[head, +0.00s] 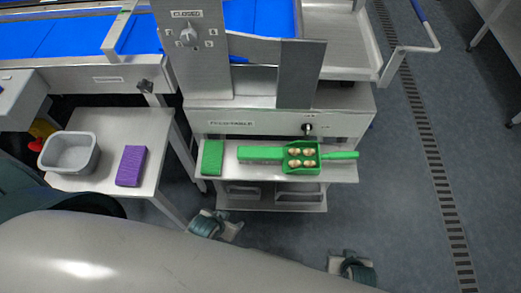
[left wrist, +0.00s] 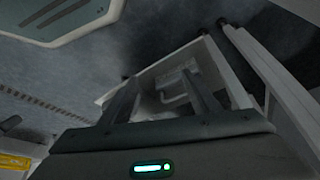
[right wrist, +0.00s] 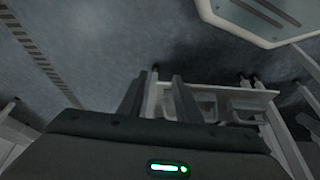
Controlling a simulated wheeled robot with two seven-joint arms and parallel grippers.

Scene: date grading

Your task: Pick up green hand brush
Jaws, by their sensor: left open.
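A long green block (head: 260,154), which looks like the hand brush, lies on the small steel shelf (head: 345,173) in the head view. A green scoop-like tray (head: 302,166) holding several brown dates adjoins its right end. A green handle (head: 341,155) sticks out to the right; I cannot tell which of the two it belongs to. My left gripper (left wrist: 160,75) is open and empty in the left wrist view. My right gripper (right wrist: 160,74) is apart-fingered and empty in the right wrist view. Neither gripper shows in the head view, and neither touches the brush.
A green pad (head: 212,157) lies left of the brush on the same shelf. A side table (head: 116,120) holds a grey tub (head: 70,151) and a purple pad (head: 131,166). A steel machine with an upright plate (head: 196,70) stands behind the shelf. Open floor (head: 405,200) lies right.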

